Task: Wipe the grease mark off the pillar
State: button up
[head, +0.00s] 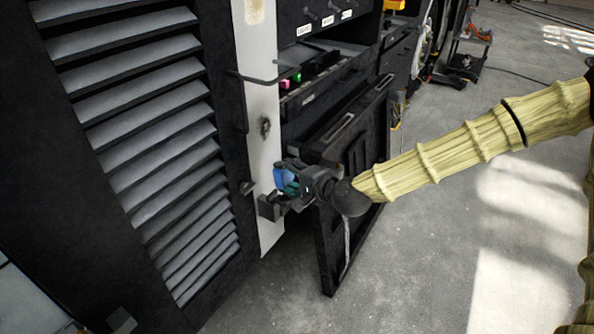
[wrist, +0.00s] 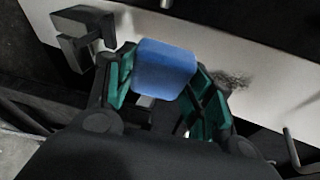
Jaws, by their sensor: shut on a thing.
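The pillar (head: 262,90) is a narrow white upright strip between the dark louvred panel and the dark drawer unit; it also crosses the wrist view (wrist: 205,50). The grease mark (head: 265,127) is a small dark smudge on its face. In the wrist view the grease mark (wrist: 233,80) shows just right of my gripper's right finger. My gripper (head: 285,181) is shut on a blue block-shaped wiper (wrist: 165,69), held between its green finger pads. In the head view the wiper lies lower than the mark, near the pillar. I cannot tell whether it touches the pillar.
A louvred panel (head: 150,130) stands left of the pillar. A dark bracket (wrist: 82,28) juts out close to my gripper's left finger. A thin rod handle (head: 250,78) crosses the pillar above the mark. A dark panel (head: 345,230) leans right. Open floor (head: 430,260) lies further right.

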aim_at(264, 111)
jog(key=w+d+r+m+t+b, duration=0.2)
jog(key=w+r+m+t+b, duration=0.1)
jog(key=w+r+b, duration=0.15)
jog(key=shift+w+a+f+b, duration=0.15)
jog(key=shift+w+a, duration=0.35)
jog(key=shift+a, duration=0.25)
jog(key=shift+w+a+f+b, duration=0.1)
jog(key=shift+w+a+b, duration=0.05)
jog(key=shift+w+a, duration=0.5)
jog(key=shift+w+a+f+b, duration=0.15)
jog(key=shift+w+a, duration=0.25)
jog(key=shift+a, duration=0.4)
jog(key=shift+w+a+r, duration=0.1)
jog(key=shift+w+a, duration=0.5)
jog(key=shift+a, duration=0.2)
jog(key=shift+r, duration=0.1)
jog(key=shift+s+d+r+p, duration=0.1)
jog(key=shift+r+p, duration=0.75)
jog(key=shift+r, duration=0.75)
jog(key=shift+r+p, duration=1.75)
jog(key=shift+r, duration=1.65)
jog(key=shift+f, duration=0.15)
